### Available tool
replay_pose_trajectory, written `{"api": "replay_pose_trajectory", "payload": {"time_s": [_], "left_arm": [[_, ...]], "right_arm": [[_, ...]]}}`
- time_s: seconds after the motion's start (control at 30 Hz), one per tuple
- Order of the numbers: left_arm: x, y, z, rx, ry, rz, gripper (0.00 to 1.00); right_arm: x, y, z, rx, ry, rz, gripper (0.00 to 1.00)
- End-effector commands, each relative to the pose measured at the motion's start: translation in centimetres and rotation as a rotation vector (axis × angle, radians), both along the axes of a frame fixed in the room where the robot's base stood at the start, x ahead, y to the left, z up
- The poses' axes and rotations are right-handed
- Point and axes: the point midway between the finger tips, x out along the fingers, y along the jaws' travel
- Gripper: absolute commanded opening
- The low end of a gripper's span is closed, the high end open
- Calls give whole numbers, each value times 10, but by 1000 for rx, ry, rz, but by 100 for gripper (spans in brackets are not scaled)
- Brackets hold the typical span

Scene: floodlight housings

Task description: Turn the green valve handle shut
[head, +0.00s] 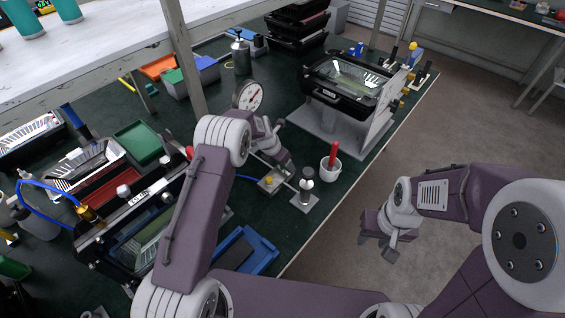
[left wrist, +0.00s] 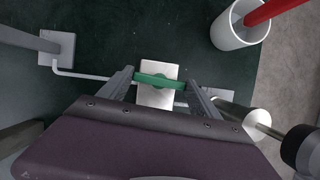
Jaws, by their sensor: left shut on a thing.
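The green valve handle (left wrist: 160,81) shows in the left wrist view as a short bar over a pale block (left wrist: 157,98). It lies between the fingers of my left gripper (left wrist: 161,84), which is shut on it. In the head view my left gripper (head: 272,165) is low over the bench, and the handle is hidden there behind my arm and gripper. A thin grey pipe (left wrist: 92,75) runs from the block to a square foot at the left. My right gripper (head: 388,240) hangs over the floor, right of the bench, away from the valve; its finger gap is not clear.
A white cup (head: 329,172) with a red-handled tool stands just right of the valve. A black floodlight housing (head: 345,85) sits on a grey stand at the back. A blue tray (head: 245,252) lies near the front edge.

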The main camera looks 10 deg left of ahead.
Motion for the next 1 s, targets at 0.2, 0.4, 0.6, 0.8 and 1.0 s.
{"api": "replay_pose_trajectory", "payload": {"time_s": [0.2, 0.4, 0.6, 0.8, 1.0], "left_arm": [[2, 2, -1, 0, -2, -157, 32], [3, 2, -1, -1, -3, -348, 32], [4, 2, -1, 0, -4, -529, 32], [5, 3, -2, 1, -4, -680, 32], [5, 3, -1, 1, -5, -772, 32]], "right_arm": [[0, 0, -6, 0, 0, 0, 40], [0, 0, -9, 0, 0, 0, 40], [0, 0, -15, 0, 0, 0, 40], [0, 0, -24, 0, 0, 0, 40], [0, 0, -31, 0, 0, 0, 40]]}}
